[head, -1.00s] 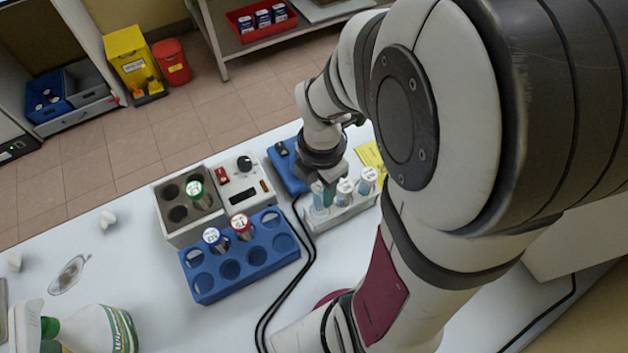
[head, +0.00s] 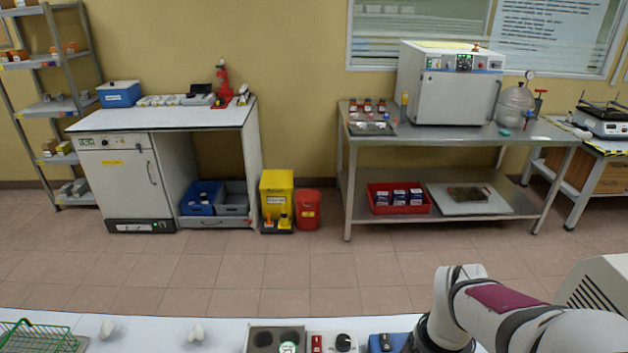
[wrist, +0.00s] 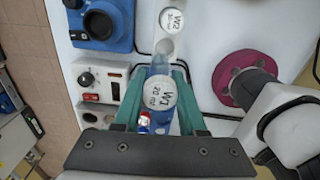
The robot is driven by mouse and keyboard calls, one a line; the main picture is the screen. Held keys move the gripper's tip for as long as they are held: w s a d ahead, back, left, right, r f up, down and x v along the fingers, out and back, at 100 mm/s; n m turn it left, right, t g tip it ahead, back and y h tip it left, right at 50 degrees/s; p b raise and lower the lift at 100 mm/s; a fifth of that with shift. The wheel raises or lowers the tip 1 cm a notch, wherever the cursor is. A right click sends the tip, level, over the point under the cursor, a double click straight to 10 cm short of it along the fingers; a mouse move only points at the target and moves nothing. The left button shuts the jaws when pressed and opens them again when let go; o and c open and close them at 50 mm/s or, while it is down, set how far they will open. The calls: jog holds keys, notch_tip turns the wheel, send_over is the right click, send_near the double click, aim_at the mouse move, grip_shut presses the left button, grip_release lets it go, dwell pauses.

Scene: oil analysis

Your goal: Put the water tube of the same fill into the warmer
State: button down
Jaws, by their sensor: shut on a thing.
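My gripper (wrist: 160,110) has its green fingers closed on both sides of a white-capped tube (wrist: 160,93) in the wrist view. Its cap seems to read W1, 20 ml. I cannot tell how far it is lifted. Another white-capped tube (wrist: 172,19), marked W2, stands just beyond it; its volume is hard to read. The fingers are out of the head view.
A blue device (wrist: 103,22) stands beyond the warmer's panel in the wrist view. A green wire basket (head: 38,338) is at the far left of the bench in the head view. Side tables, a yellow bin (head: 277,200) and a red bin (head: 308,209) are across the floor.

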jog(key=w+a+r+m, duration=0.9)
jog(key=w+a+m, duration=0.1)
jog(key=w+m, duration=0.15)
jog(key=a+f+n, duration=0.3)
jog(key=a+n, duration=0.5)
jog(key=n, duration=0.3)
jog(key=a+f+n, duration=0.3)
jog(key=a+n, duration=0.5)
jog(key=n, duration=0.3)
jog(key=f, duration=1.1)
jog(key=shift+s+d, duration=0.15)
jog(key=shift+s, duration=0.15)
jog(key=shift+c, duration=2)
grip_release()
jog(key=shift+r, duration=0.1)
